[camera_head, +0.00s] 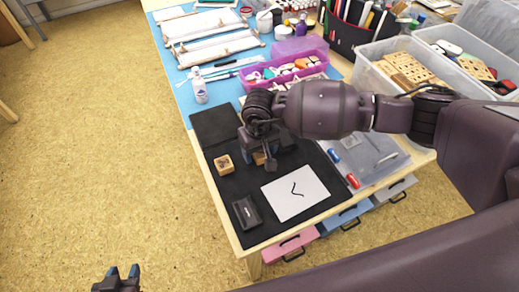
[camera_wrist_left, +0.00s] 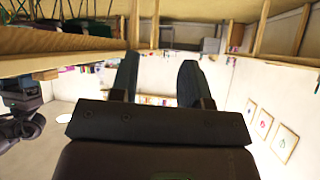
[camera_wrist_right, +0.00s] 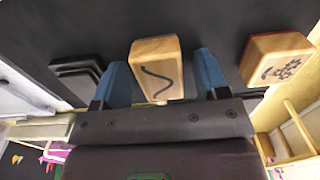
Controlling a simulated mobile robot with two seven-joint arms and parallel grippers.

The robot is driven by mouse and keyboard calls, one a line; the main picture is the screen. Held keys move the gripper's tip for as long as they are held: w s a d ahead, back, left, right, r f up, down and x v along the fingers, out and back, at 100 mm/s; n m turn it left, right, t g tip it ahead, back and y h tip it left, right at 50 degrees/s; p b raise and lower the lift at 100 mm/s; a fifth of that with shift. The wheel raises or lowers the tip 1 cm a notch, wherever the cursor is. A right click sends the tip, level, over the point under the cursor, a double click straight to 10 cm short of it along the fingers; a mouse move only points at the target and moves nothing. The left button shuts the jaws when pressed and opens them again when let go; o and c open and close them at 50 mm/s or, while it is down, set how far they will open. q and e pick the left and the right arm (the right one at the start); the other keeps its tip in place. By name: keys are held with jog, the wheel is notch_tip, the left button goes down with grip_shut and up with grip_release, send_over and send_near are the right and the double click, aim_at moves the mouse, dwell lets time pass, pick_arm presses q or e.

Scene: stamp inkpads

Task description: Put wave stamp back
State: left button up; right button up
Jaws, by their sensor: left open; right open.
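The wave stamp is a light wooden block with a black curved line on its face. In the right wrist view the wave stamp (camera_wrist_right: 157,68) is between the two blue fingertips of my right gripper (camera_wrist_right: 162,82), with a gap on each side. In the head view my right gripper (camera_head: 262,160) is low over the black mat (camera_head: 222,190), and only a bit of the stamp (camera_head: 259,158) shows. A second wooden stamp (camera_head: 223,164) with a dark flower-like print sits to the left; it also shows in the right wrist view (camera_wrist_right: 280,58). My left gripper (camera_wrist_left: 158,80) is open and empty, off the table.
A white sheet (camera_head: 296,193) with a black wave-like mark lies on the mat. A dark inkpad (camera_head: 246,213) lies left of it. A dark pad (camera_wrist_right: 78,75) shows beside the right gripper. A purple box (camera_head: 290,72) and clear bins (camera_head: 400,65) stand behind.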

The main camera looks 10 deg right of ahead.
notch_tip(320, 180, up, 12)
jog(key=p, duration=0.1)
dwell(0.4)
dwell(0.3)
